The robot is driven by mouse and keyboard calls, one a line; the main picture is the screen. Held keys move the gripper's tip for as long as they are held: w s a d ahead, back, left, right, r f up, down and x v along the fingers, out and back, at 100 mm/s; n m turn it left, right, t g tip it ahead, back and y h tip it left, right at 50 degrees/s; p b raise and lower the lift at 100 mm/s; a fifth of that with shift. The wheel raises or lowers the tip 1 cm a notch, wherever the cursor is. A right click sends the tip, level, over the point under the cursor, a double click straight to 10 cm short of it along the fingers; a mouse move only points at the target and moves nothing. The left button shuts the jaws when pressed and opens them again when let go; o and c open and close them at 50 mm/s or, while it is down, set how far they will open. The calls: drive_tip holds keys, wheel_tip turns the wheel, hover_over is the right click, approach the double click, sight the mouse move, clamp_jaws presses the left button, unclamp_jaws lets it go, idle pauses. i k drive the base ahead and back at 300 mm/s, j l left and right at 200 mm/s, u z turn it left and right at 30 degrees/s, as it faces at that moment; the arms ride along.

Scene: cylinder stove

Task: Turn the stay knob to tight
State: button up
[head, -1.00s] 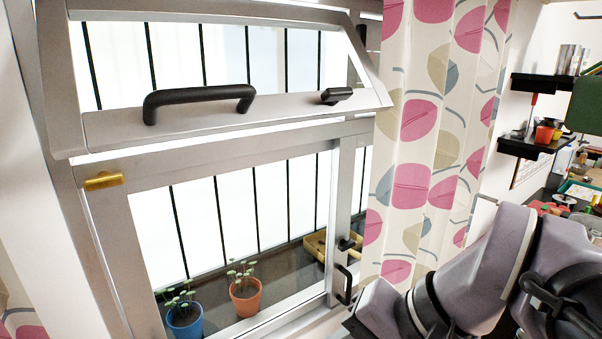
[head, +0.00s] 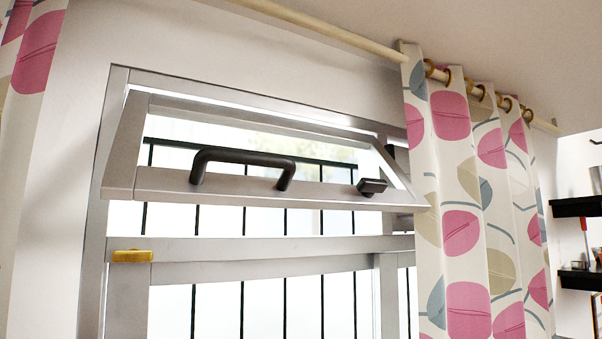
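The top-hung vent sash (head: 235,183) is tilted open, its lower rail standing out from the window frame (head: 115,160). A black bar handle (head: 240,157) sits on this rail. A small dark knob or latch (head: 371,186) sits on the rail to the right of the handle; I cannot tell whether it is the stay knob, nor how it is set. A small yellow piece (head: 132,255) is on the frame below the sash at left. My gripper is not in view.
A patterned curtain (head: 470,200) hangs close to the right of the sash from a rod (head: 330,40). Another curtain (head: 35,60) hangs at the left edge. Black wall shelves (head: 578,207) stand at the far right. The room in front of the sash looks clear.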

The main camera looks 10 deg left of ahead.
sight(133, 255)
drive_tip(key=k+u, duration=0.15)
drive_tip(key=k, duration=1.55)
